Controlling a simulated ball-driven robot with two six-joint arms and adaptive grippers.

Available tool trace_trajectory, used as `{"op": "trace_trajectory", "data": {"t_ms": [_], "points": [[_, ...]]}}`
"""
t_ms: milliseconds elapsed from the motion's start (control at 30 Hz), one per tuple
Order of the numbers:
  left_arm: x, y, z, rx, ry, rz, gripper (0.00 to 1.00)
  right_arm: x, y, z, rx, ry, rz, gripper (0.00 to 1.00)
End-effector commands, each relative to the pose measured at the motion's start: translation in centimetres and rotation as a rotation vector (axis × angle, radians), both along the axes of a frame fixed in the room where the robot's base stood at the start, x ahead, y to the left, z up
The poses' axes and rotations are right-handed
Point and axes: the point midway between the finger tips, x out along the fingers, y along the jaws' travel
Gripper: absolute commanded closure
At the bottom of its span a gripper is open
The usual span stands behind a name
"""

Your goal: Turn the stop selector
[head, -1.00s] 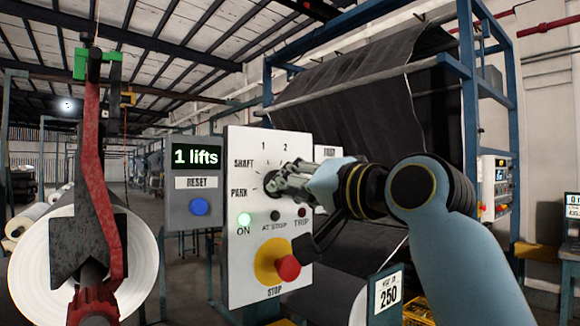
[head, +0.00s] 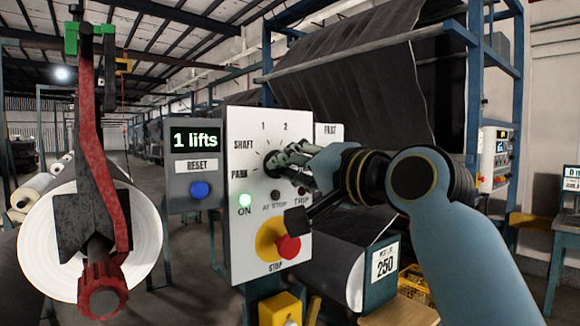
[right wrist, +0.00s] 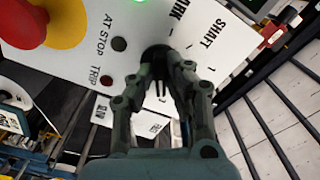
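The stop selector (head: 270,163) is a dark round knob on the white control panel (head: 240,215), with marks PARK, SHAFT, 1 and 2 around its left and top. My right gripper (head: 284,163) reaches it from the right and covers much of it, so its pointer is hidden. In the right wrist view, the two fingertips of my right gripper (right wrist: 160,75) have drawn close together at the selector (right wrist: 155,52), one on each side. They look shut on it. My left gripper is not in view.
Below the selector are a lit green ON lamp (head: 244,201), dark AT STOP and TRIP lamps, and a red STOP button (head: 288,246) on yellow. A grey counter box (head: 195,165) reads "1 lifts". A white roll (head: 145,240) hangs at left.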

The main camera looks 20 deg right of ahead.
Motion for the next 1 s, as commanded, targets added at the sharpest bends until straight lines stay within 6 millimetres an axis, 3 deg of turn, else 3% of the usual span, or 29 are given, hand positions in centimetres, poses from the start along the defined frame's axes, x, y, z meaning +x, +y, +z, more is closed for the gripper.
{"op": "trace_trajectory", "data": {"t_ms": [33, 133, 467, 800, 1000], "points": [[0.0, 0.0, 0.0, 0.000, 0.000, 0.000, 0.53, 0.0, 0.0, 0.0, 0.000, 0.001, 0.000, 0.79], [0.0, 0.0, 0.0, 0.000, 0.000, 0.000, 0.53, 0.0, 0.0, 0.0, -0.001, 0.000, 0.000, 0.66], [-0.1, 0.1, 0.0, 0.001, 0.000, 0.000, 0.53, -0.5, -0.2, 0.0, -0.002, 0.000, -0.001, 0.65], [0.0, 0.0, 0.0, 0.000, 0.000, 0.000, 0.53, -5.6, -2.1, -0.1, -0.007, 0.002, -0.001, 0.65], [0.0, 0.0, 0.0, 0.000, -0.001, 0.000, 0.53, -7.0, -2.6, 0.0, -0.002, 0.000, -0.001, 0.65]]}}
